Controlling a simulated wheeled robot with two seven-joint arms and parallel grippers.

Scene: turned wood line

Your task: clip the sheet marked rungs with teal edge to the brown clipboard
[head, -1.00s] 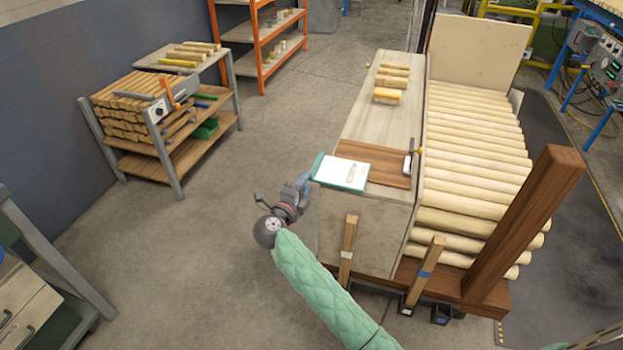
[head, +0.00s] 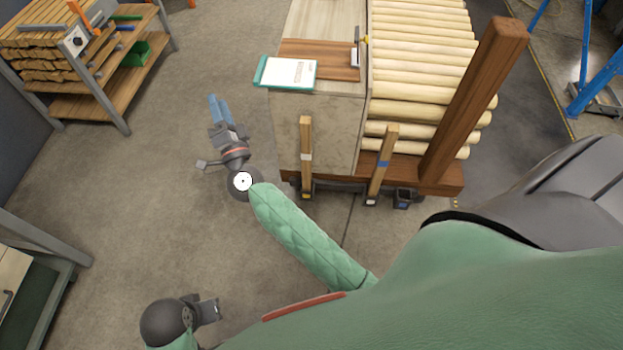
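The sheet (head: 291,73) is white with a teal edge at its left and front; its print is too small to read. It lies partly over the left part of the brown clipboard (head: 338,64), its left end past the bench's left edge. The clip (head: 355,50) is at the clipboard's right end, apart from the sheet. My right gripper (head: 214,97), with blue fingers, is left of the bench and clear of the sheet. Its fingers look slightly apart with nothing between them. My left gripper (head: 214,310) is low at the left, its fingers unclear.
The bench (head: 318,112) has wooden posts (head: 305,150) at its front. A shelf cart (head: 90,95) is at upper left. The floor between cart and bench is clear.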

